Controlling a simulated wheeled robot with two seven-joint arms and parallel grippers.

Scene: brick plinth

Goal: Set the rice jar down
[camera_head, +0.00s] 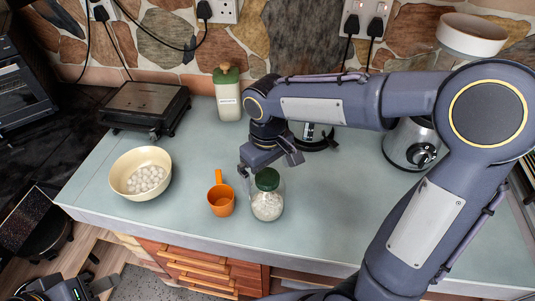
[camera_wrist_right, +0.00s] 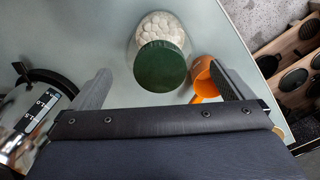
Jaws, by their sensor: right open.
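The rice jar (camera_head: 267,203), clear glass with a green lid and white contents, stands upright on the pale counter. It also shows in the right wrist view (camera_wrist_right: 160,66), lid toward the camera. My right gripper (camera_head: 270,160) is open just behind and above the jar. In the right wrist view, its two fingers (camera_wrist_right: 161,86) are spread wide on either side of the lid, with gaps on both sides. My left gripper (camera_head: 88,288) is partly in view at the bottom left corner, away from the counter; its jaw opening is unclear.
An orange measuring cup (camera_head: 221,202) stands close left of the jar. A cream bowl (camera_head: 141,174) of white round pieces is farther left. The counter right of the jar is clear.

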